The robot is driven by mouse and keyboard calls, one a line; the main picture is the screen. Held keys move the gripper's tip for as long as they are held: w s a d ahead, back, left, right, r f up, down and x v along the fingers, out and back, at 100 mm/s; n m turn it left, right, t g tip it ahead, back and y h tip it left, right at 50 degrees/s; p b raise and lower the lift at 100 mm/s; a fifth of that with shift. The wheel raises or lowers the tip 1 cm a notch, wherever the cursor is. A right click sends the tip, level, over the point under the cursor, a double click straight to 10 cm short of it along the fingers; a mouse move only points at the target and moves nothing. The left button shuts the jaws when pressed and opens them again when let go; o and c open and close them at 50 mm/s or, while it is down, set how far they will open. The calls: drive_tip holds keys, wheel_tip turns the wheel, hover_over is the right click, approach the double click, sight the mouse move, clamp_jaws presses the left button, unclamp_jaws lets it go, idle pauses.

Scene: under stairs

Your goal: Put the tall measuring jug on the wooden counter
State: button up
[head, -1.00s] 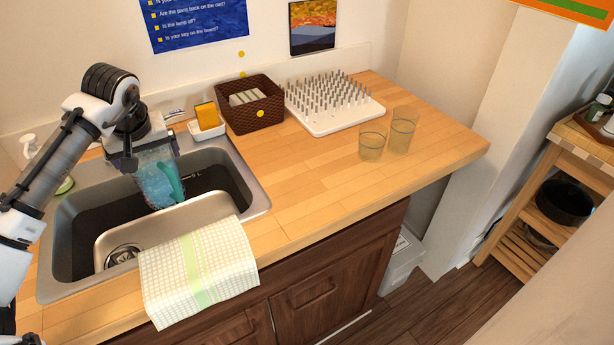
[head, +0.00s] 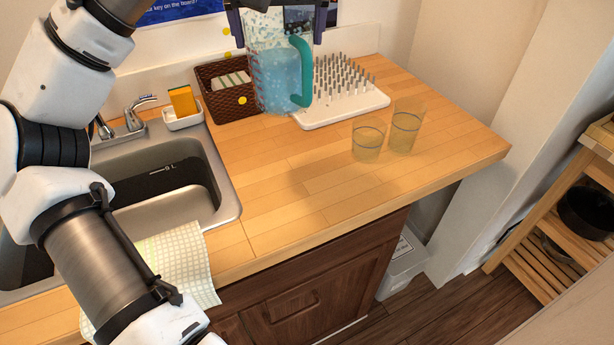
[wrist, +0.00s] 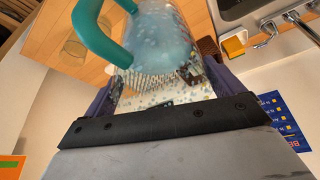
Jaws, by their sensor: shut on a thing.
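The tall measuring jug (head: 275,75) is clear with blue contents and a teal handle on its right side. My gripper (head: 282,14) is shut on its upper part and holds it upright in the air, above the wooden counter (head: 290,190). In the head view the jug overlaps the basket and the peg rack behind it. A soft shadow lies on the bare counter below it. In the wrist view the jug (wrist: 160,40) fills the space between the fingers, with its handle at the upper left.
Two clear glasses (head: 368,140) (head: 405,126) stand on the right part of the counter. A white peg rack (head: 345,108) and a brown basket (head: 222,104) stand at the back. The sink (head: 225,200) is at left, with a towel (head: 180,262) over its front. The counter's middle is bare.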

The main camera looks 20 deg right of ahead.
drive_tip(key=shift+s+d+r, duration=0.15)
drive_tip(key=shift+s+d, duration=0.3)
drive_tip(key=shift+d, duration=0.1)
wheel_tip(320, 180, down, 20)
drive_tip(key=p, duration=0.1)
drive_tip(key=shift+r, duration=0.25)
drive_tip(key=shift+f, duration=0.15)
drive_tip(key=o, duration=1.2)
drive_tip(key=shift+c, duration=0.2)
